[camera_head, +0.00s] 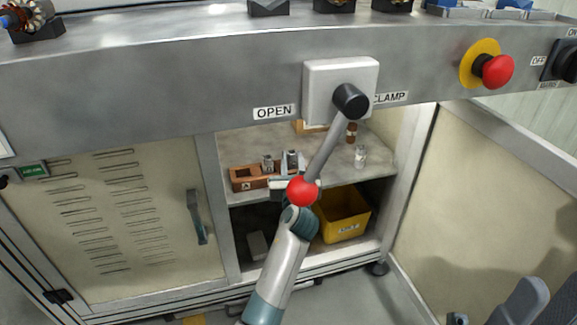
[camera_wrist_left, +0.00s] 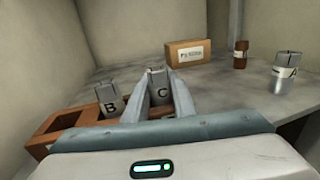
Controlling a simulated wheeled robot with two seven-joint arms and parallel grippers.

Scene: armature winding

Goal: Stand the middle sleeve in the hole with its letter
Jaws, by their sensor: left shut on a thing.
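A brown holder block (camera_head: 244,179) lies on the cabinet shelf, with a letter A on its left end. Its left hole looks empty in the wrist view (camera_wrist_left: 62,121). Sleeve B (camera_wrist_left: 109,98), a grey tube, stands upright in the middle of the block. Sleeve C (camera_wrist_left: 158,90) is between the fingers of my left gripper (camera_wrist_left: 160,98), upright at the block's right end; its foot is hidden. My left gripper (camera_head: 291,166) is shut on it. Sleeve A (camera_wrist_left: 287,70) stands on the shelf at the right (camera_head: 360,156). My right gripper is not in view.
A clamp lever with a red ball (camera_head: 302,191) hangs in front of the shelf. A cardboard box (camera_wrist_left: 188,53) and a brown bottle (camera_wrist_left: 240,56) stand behind. A yellow bin (camera_head: 343,214) sits below. The open door (camera_head: 500,200) is at the right.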

